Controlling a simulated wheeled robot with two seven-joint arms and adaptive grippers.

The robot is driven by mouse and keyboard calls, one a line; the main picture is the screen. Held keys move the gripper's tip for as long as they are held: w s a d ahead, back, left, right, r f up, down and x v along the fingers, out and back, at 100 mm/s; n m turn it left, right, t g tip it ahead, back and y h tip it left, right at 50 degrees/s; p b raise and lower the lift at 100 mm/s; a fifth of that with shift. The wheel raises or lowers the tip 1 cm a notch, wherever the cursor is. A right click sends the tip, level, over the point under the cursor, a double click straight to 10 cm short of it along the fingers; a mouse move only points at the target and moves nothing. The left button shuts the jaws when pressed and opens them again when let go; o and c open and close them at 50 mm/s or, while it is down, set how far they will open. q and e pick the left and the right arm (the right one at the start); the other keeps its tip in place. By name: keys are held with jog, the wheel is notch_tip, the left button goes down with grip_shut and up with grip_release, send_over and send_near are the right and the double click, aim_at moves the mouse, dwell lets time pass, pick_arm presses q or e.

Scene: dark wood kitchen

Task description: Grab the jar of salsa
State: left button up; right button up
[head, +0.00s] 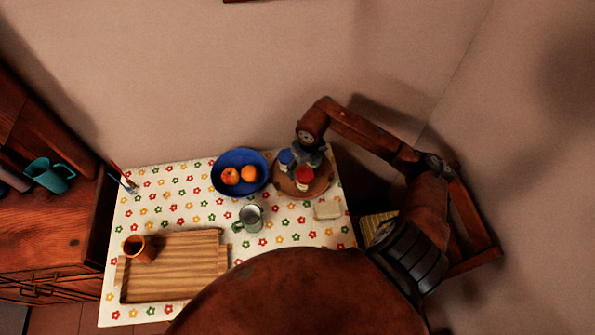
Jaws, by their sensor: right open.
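A small jar with a red top (304,175), which looks like the salsa jar, stands on a round wooden board (318,188) at the back right of the table. A jar with a blue top (286,157) stands just behind and left of it. My right gripper (310,161) is open above the back of the board, close behind the red jar and to the right of the blue one. I cannot tell whether it touches either jar. The jars' labels are too small to read. My left gripper is not in view.
A blue bowl with fruit (240,188) sits left of the board. The wall rises close behind.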

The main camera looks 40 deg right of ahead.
aim_at(305, 174)
notch_tip(305, 174, down, 4)
jog(key=shift+s+r, duration=0.15)
jog(key=shift+r, duration=0.1)
notch_tip(305, 174, down, 4)
jog(key=shift+d+r, duration=0.15)
jog(key=shift+r, duration=0.1)
jog(key=shift+f, duration=0.3)
jog(key=c, duration=0.8)
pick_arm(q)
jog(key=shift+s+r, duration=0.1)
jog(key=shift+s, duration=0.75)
pick_arm(e)
jog(key=c, duration=0.8)
